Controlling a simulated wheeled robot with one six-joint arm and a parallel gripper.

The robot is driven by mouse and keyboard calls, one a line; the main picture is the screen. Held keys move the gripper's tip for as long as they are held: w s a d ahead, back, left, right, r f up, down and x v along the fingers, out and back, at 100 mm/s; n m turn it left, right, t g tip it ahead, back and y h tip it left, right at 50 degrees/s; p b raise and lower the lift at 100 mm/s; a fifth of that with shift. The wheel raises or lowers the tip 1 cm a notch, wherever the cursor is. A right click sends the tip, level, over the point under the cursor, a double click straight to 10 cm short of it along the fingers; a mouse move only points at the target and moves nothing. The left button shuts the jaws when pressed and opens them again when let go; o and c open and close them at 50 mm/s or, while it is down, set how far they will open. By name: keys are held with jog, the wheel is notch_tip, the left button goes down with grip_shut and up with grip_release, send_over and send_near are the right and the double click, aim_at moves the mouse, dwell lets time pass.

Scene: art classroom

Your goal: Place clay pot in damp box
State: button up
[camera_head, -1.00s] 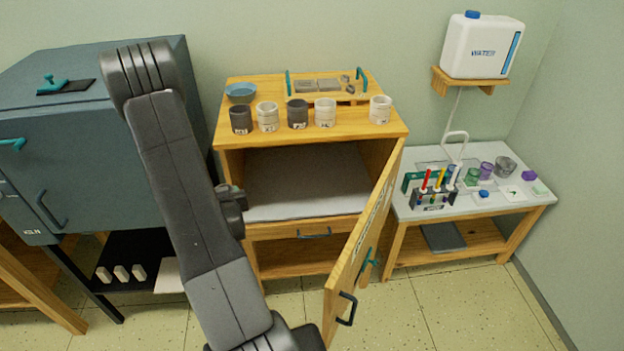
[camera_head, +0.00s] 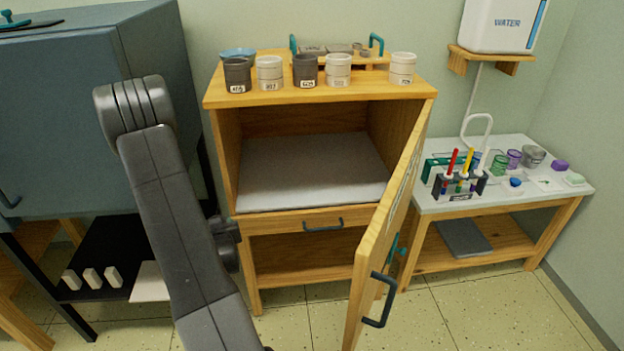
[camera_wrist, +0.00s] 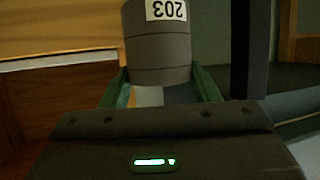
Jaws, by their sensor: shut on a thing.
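A grey clay pot (camera_wrist: 157,48) with a white label reading 203 shows in the wrist view, its label upside down in the picture. My gripper (camera_wrist: 163,84) is shut on it, with one green finger on each side. The head view shows my arm, but my gripper and the held pot are not visible there. The damp box seems to be the wooden cabinet (camera_head: 228,160) in the middle of the head view. Its door (camera_head: 385,235) stands open toward me on the right. Inside, the grey floor (camera_head: 310,175) is bare.
Several dark and pale pots, including a dark pot (camera_head: 305,71), stand along the cabinet top. A blue-grey kiln (camera_head: 90,110) is on the left. A side table (camera_head: 440,203) with a tube rack and cups is on the right, beyond the open door.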

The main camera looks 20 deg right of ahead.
notch_tip(320, 180, down, 7)
jog(key=b, duration=0.5)
jog(key=shift+f+b, duration=0.15)
jog(key=shift+b, duration=0.15)
jog(key=s+d+r+m+h, duration=0.1)
jog(key=s+d+r, duration=0.1)
jog(key=d+r, duration=0.5)
jog(key=s+d+r+m+h, duration=0.1)
jog(key=s+d+r, duration=0.2)
jog(key=d+r, duration=0.5)
jog(key=s+d+r+h, duration=0.1)
jog(key=d+r, duration=0.6)
jog(key=d, duration=1.1)
jog(key=shift+s+d+r+m+g, duration=0.15)
jog(key=shift+s+d+m+g, duration=0.2)
jog(key=shift+s, duration=0.35)
